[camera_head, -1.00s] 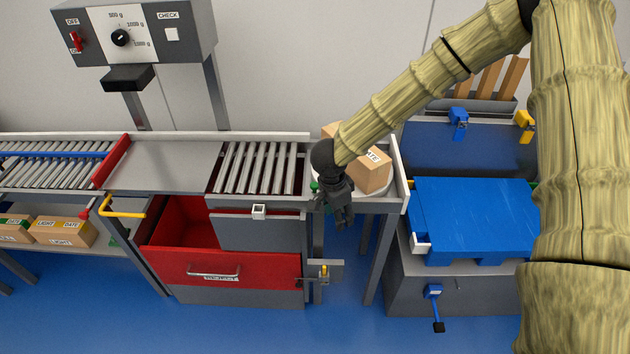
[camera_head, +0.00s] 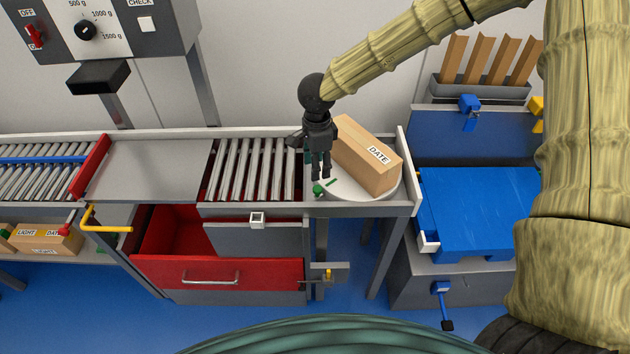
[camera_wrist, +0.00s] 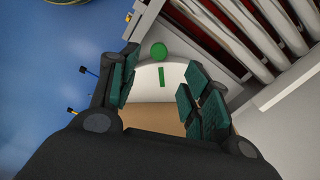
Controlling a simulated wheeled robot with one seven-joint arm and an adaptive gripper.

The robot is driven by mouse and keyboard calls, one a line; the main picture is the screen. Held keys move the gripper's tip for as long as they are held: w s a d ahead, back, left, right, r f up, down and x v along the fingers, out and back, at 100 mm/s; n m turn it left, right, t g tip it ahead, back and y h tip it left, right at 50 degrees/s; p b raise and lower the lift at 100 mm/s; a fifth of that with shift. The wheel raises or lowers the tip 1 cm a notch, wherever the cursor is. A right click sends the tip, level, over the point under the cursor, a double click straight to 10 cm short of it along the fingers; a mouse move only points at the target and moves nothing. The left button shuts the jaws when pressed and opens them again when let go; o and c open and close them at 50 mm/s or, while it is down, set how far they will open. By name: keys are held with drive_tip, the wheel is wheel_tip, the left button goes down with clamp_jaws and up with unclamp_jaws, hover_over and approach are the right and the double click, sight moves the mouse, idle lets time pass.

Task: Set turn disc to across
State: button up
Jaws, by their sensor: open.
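The turn disc (camera_head: 352,192) is a round white plate set in the right end of the conveyor bench. A green strip (camera_head: 331,182) lies on it near its left edge, and a green knob (camera_head: 318,189) stands beside it. A cardboard carton (camera_head: 366,160) marked DATE sits on the disc, lying diagonally. My gripper (camera_head: 320,176) is open and points down above the disc's left edge, close to the knob.
A roller section (camera_head: 252,168) lies left of the disc. A raised rim (camera_head: 405,165) bounds the bench's right end. A blue lid-like panel (camera_head: 480,210) stands further right. Below is an open red drawer (camera_head: 165,272) with a latch (camera_head: 328,275).

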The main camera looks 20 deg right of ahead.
sight(317, 188)
wheel_tip(317, 188, down, 9)
drive_tip(key=shift+s+d+f+p, duration=0.1)
drive_tip(key=shift+d+f+p, duration=0.05)
drive_tip(key=shift+p, duration=0.65)
clamp_jaws()
